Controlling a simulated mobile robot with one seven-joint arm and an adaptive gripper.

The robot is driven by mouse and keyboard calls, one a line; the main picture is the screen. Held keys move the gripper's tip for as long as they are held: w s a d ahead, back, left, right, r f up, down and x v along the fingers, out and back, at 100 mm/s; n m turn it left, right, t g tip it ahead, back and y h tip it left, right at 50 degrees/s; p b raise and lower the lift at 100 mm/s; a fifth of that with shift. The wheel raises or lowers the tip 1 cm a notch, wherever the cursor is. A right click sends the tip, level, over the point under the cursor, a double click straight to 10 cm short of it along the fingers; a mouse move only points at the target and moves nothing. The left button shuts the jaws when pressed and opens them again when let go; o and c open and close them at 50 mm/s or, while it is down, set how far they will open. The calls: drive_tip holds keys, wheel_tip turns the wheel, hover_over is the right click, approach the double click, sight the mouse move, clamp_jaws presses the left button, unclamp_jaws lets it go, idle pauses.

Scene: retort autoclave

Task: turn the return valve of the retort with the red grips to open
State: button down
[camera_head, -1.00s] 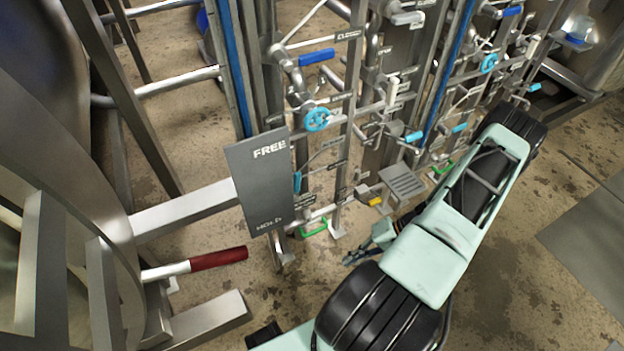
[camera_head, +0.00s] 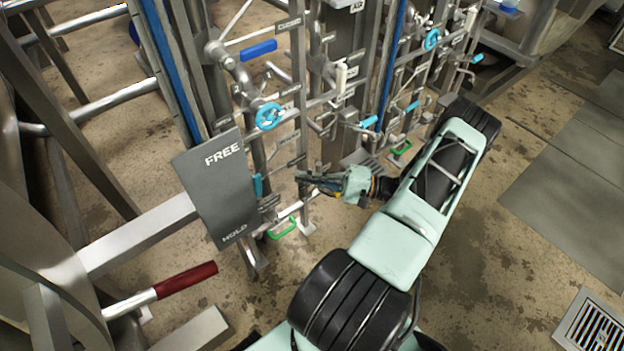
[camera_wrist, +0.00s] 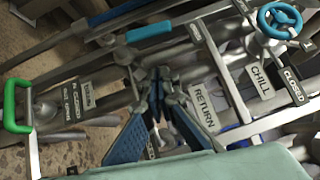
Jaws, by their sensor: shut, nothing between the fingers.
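The retort with the red grip (camera_head: 186,281) is at the left of the head view, its pipe rack beside it. A RETURN label (camera_wrist: 204,108) is on the rack in the wrist view. A light-blue lever grip (camera_wrist: 148,31) lies above it; a light-blue grip on the rack also shows in the head view (camera_head: 258,186). I cannot tell for certain which handle belongs to the return valve. My gripper (camera_head: 302,178) is shut and empty at the rack's front; its blue-padded fingers converge in the wrist view (camera_wrist: 156,82), over the pipework left of the label. Contact cannot be judged.
A FREE/HOLD plate (camera_head: 217,188) stands left of the gripper. A blue handwheel (camera_head: 269,116), a dark-blue lever (camera_head: 258,49) and a green handle (camera_head: 283,228) crowd the rack. The CHILL label (camera_wrist: 260,78) is nearby. Open floor (camera_head: 490,270) lies to the right.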

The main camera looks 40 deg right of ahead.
sight(259, 191)
drive_tip(key=w+a+b, duration=0.1)
drive_tip(key=w+a, duration=0.2)
drive_tip(key=a, duration=0.4)
drive_tip(key=shift+a+r, duration=0.3)
drive_tip(key=shift+r, duration=0.1)
drive_tip(key=shift+w+r, duration=0.1)
